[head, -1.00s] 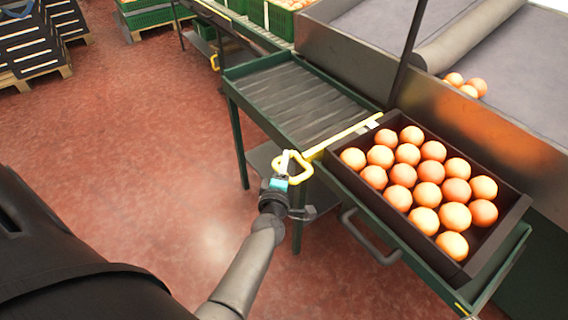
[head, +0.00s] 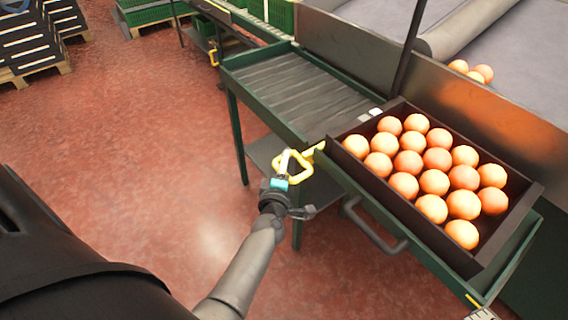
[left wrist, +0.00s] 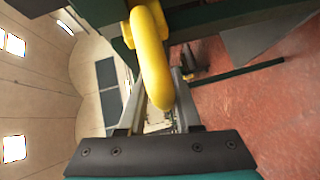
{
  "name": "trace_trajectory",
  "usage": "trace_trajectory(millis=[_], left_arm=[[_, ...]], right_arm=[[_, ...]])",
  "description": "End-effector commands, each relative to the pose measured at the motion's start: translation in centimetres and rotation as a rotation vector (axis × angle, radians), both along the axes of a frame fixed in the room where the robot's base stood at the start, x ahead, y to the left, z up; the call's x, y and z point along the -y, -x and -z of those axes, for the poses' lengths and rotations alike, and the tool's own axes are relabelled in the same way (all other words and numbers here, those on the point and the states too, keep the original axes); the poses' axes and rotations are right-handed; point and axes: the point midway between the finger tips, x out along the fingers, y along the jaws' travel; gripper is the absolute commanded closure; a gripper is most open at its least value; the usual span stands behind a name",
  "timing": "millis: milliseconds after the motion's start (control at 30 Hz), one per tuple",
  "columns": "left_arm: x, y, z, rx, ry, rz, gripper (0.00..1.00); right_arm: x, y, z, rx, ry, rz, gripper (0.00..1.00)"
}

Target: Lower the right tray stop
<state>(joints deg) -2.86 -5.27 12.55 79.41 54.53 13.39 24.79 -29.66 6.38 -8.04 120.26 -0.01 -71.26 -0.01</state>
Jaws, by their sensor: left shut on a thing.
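The right tray stop has a yellow loop handle (head: 306,168) at the near side of the roller conveyor. Only a short yellow piece of its bar (head: 317,148) shows beside the handle; the rest is out of sight by the tray. My left gripper (head: 285,163) is shut on this handle. In the left wrist view the thick yellow loop (left wrist: 152,60) lies between the gripper fingers (left wrist: 160,112). The black tray (head: 400,213) full of oranges sits on the conveyor just right of the stop. My right gripper is not in view.
Empty rollers (head: 295,90) lie left of the tray. A grey pull handle (head: 372,232) sticks out from the conveyor's near side. A dark post (head: 408,55) rises behind the tray. Loose oranges (head: 472,71) lie on the grey belt.

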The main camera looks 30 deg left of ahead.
Motion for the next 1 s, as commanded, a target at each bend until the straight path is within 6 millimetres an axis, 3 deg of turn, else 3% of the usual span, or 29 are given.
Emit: trace_trajectory(millis=[33,167,200,367,733,1000], left_arm=[[0.0,0.6,1.3,-0.029,0.010,0.002,1.00],[0.0,0.6,1.4,-0.029,0.012,0.003,1.00],[0.0,0.6,1.4,-0.029,0.012,0.003,0.66],[0.1,0.6,1.3,-0.028,0.011,0.003,0.48],[0.4,1.1,1.0,-0.026,0.008,0.004,0.48],[1.9,4.6,0.2,-0.024,0.009,0.004,0.48]], right_arm=[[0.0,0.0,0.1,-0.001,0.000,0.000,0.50],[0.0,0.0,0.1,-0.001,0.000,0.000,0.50],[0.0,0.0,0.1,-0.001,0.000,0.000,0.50],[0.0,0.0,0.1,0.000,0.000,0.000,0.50],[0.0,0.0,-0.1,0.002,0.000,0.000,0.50],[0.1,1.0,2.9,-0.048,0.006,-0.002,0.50]])
